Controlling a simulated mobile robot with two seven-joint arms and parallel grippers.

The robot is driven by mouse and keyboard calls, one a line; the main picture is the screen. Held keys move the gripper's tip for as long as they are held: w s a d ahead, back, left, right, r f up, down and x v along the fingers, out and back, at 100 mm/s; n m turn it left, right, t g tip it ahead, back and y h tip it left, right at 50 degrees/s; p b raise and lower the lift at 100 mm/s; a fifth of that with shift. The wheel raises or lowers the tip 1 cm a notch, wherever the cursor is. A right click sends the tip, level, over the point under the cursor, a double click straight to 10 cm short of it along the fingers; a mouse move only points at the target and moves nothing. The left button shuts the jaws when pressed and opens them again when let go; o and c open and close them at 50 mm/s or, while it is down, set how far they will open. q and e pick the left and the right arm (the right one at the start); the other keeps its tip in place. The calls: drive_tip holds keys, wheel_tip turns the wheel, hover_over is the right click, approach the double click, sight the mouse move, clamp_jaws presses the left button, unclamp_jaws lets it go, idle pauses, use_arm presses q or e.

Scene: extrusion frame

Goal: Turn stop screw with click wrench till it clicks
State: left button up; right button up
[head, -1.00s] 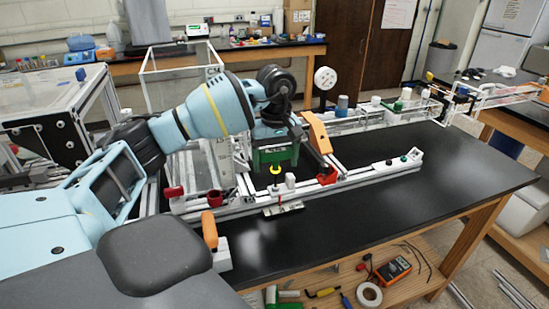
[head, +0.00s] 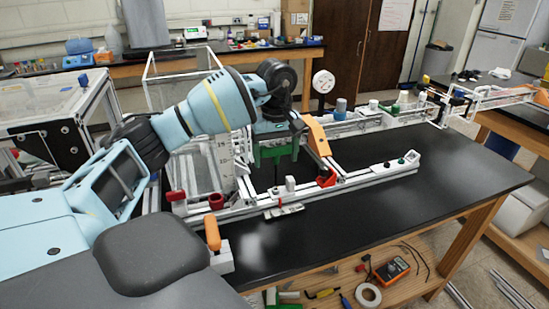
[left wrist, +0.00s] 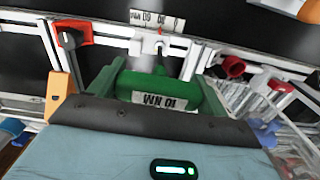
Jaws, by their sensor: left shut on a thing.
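My left gripper (head: 274,155) is shut on the green click wrench (left wrist: 158,84), which carries an upside-down label reading 10 NM in the left wrist view. The wrench also shows in the head view (head: 283,150), above the rail of the frame. Its handle lies crosswise between the fingers. A small white block (left wrist: 150,45) with a small red mark sits on the rail beyond the wrench. I cannot make out the stop screw, nor whether the wrench tip touches it. My right gripper is not in view.
A red clamp with a black lever (left wrist: 72,38) and an orange bracket (head: 318,138) stand close to the gripper. A red cup (head: 216,201) and a small scale plate (head: 284,210) are along the rail. The black tabletop (head: 440,190) is clear at right.

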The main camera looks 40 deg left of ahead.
sight(276, 145)
use_arm(q)
drive_tip(key=shift+r, duration=0.25)
drive_tip(key=shift+r+p, duration=0.45)
drive_tip(key=shift+r, duration=1.05)
